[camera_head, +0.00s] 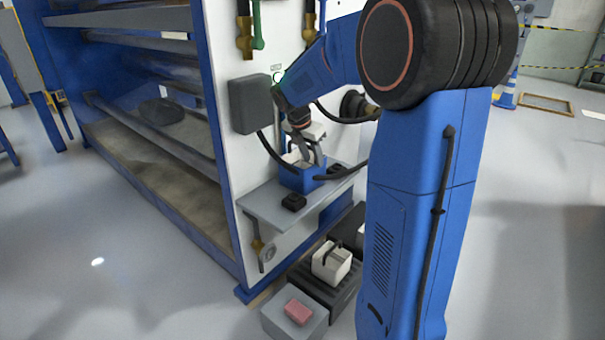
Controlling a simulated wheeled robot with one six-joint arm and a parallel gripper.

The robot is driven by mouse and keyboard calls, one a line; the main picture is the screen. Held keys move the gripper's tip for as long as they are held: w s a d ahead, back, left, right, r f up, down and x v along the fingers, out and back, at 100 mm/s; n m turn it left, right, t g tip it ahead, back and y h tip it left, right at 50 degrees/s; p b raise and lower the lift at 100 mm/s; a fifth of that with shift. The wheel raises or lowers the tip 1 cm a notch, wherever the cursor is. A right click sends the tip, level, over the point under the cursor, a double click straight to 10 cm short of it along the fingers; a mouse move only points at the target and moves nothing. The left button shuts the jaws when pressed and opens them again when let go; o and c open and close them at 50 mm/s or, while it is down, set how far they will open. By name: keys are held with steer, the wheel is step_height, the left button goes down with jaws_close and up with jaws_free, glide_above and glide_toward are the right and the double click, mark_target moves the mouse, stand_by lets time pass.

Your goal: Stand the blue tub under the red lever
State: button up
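The blue tub (301,181) is upright at the grey shelf (262,205) on the white panel. My gripper (305,161) points down at the tub's top, with its fingers at or inside the rim. The tub and the small scale hide whether the fingers are closed on its wall. I cannot tell if the tub's bottom touches the shelf.
Black blocks (293,202) sit on the shelf beside the tub. A grey box (250,103) and black hoses are close to my arm. Below stand a white handled container (331,262) and a grey block with a pink piece (298,312). The shelf's left front is clear.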

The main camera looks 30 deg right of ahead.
steer(key=shift+x, duration=2.55)
steer(key=shift+s+d, duration=0.1)
jaws_close()
